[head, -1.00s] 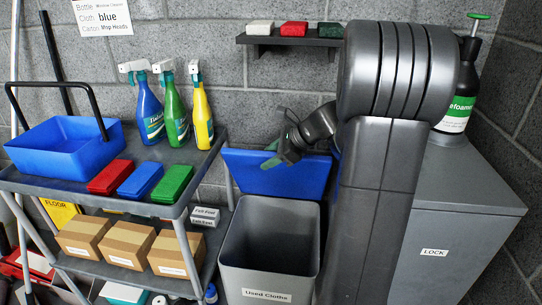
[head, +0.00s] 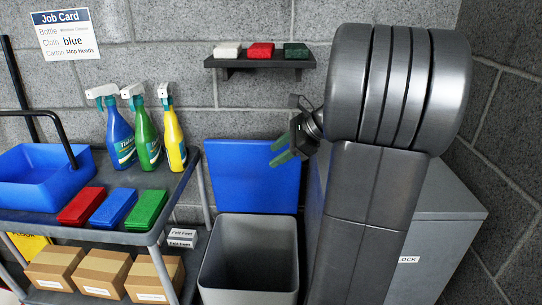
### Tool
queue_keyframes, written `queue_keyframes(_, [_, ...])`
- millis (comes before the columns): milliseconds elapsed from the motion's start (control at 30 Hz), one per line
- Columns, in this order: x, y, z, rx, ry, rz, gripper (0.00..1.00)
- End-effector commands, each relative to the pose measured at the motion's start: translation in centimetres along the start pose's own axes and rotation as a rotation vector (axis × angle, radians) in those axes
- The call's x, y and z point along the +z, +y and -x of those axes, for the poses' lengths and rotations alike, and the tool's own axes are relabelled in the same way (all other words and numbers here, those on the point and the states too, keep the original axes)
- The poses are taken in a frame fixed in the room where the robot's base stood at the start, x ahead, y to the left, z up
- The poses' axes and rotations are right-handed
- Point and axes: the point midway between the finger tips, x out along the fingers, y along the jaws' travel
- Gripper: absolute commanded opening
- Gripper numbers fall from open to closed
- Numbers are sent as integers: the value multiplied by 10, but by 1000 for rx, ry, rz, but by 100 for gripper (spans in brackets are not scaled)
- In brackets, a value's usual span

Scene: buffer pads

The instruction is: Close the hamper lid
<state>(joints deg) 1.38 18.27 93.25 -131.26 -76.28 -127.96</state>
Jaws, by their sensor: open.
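The hamper (head: 209,277) is a grey open-topped bin at the lower middle of the head view, and its inside looks empty. Its blue lid (head: 248,180) stands upright at the back of the bin, leaning against the wall side, so the hamper is open. My gripper (head: 279,151) is above the lid's upper right part in the picture, with green fingertips pointing left and down. It is open and holds nothing. Whether it touches the lid cannot be told. My arm hides what lies to the right of the hamper.
At the left a grey cart (head: 120,236) carries a blue bucket (head: 40,178), folded cloths (head: 112,207) and spray bottles (head: 146,135); cartons (head: 105,272) sit below. A wall shelf (head: 258,63) holds three pads. A grey cabinet (head: 440,250) stands at the right.

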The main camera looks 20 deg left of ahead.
Motion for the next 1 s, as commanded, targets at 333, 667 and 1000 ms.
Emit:
queue_keyframes(333, [0, 0, 0, 0, 0, 0, 43])
queue_keyframes(667, [0, 1, -44, 4, -2, 2, 43])
queue_keyframes(1000, [0, 0, -113, 3, -3, 3, 43])
